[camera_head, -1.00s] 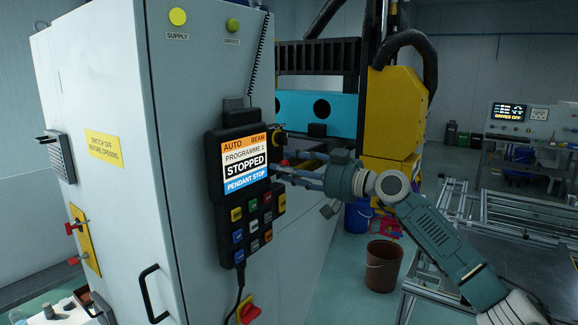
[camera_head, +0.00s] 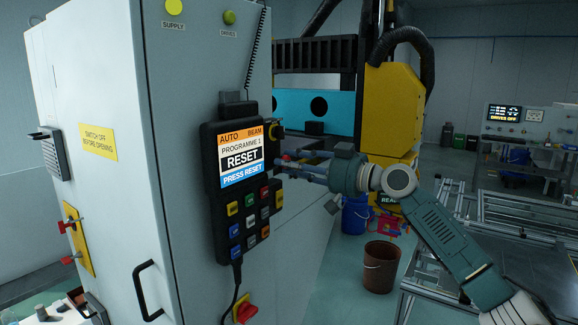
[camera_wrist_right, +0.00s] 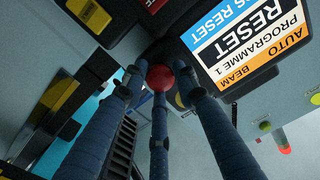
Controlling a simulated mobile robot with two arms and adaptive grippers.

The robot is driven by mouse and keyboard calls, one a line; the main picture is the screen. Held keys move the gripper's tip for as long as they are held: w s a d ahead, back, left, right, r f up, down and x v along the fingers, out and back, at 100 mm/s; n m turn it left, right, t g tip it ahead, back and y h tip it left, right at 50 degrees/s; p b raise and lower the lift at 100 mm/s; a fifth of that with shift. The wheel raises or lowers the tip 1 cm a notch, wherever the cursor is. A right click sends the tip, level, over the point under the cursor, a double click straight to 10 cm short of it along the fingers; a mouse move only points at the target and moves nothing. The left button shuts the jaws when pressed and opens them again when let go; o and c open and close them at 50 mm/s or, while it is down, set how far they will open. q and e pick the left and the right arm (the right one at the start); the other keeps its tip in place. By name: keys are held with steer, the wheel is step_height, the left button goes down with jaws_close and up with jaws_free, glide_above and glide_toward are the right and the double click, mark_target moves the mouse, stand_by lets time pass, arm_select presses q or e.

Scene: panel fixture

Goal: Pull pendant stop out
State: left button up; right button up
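The black pendant (camera_head: 211,196) hangs on the grey cabinet's side. Its screen (camera_head: 240,157) reads "RESET" and "PRESS RESET"; the screen also shows in the right wrist view (camera_wrist_right: 250,40). The pendant stop is a round red knob (camera_wrist_right: 160,78) on the pendant's side, seen in the right wrist view. My right gripper (camera_head: 285,166) reaches the pendant from the right. In the wrist view its three blue fingers (camera_wrist_right: 159,82) close around the red knob, their tips against it. In the head view the fingers largely hide the knob. My left gripper is not in view.
The grey cabinet (camera_head: 100,215) has a black handle (camera_head: 146,292) and a red rotary switch (camera_head: 246,311) below the pendant. A yellow machine column (camera_head: 395,115) stands behind. A brown bucket (camera_head: 381,267) is on the floor, and a frame table (camera_head: 500,250) stands at right.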

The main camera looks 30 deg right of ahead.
steer(key=shift+o, duration=1.2)
steer(key=shift+s, duration=0.1)
steer(key=shift+s+d+r, duration=0.1)
steer(key=shift+s+d, duration=0.05)
steer(key=v, duration=1.2)
